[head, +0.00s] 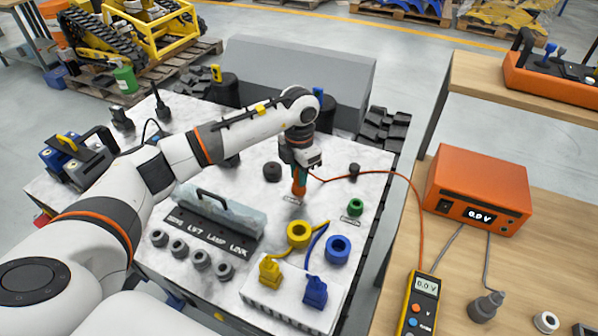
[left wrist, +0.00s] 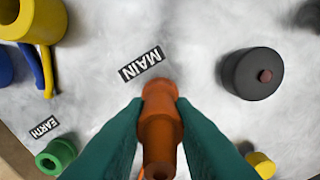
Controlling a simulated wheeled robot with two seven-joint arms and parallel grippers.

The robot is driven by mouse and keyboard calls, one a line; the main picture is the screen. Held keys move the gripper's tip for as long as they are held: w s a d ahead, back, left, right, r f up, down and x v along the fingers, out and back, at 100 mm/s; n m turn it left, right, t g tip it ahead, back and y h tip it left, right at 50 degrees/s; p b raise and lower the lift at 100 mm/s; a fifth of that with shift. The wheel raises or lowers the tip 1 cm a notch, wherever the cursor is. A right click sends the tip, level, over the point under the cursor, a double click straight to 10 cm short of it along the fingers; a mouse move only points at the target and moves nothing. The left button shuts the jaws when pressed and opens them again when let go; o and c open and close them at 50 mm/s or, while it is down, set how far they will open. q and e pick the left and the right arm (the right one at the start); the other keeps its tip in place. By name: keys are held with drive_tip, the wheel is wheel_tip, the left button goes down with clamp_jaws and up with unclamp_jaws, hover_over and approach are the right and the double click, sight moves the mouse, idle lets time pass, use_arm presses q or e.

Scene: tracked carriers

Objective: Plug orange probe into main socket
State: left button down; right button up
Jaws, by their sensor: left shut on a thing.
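My left gripper (head: 300,166) is shut on the orange probe (head: 299,186) and holds it pointing down over the white marbled top. In the left wrist view the probe (left wrist: 159,125) sits between the two green fingers (left wrist: 158,104), its far end beside the MAIN label (left wrist: 141,64). The main socket cannot be made out; the probe and fingers cover the area by the label. I cannot tell whether the probe's tip touches or enters anything. An orange lead (head: 385,171) runs from the probe to the right. My right gripper is not in view.
A green socket (head: 355,206) stands by the EARTH label. Yellow (head: 299,234) and blue (head: 339,248) rings lie nearer, and a dark round knob (head: 272,172) stands left of the probe. An orange meter box (head: 478,190) reading 0.0 V and a yellow multimeter (head: 421,303) are on the wooden bench.

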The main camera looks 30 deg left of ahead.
use_arm(q)
drive_tip(key=shift+f, duration=0.3)
drive_tip(key=c, duration=1.1)
unclamp_jaws()
drive_tip(key=shift+c, duration=0.2)
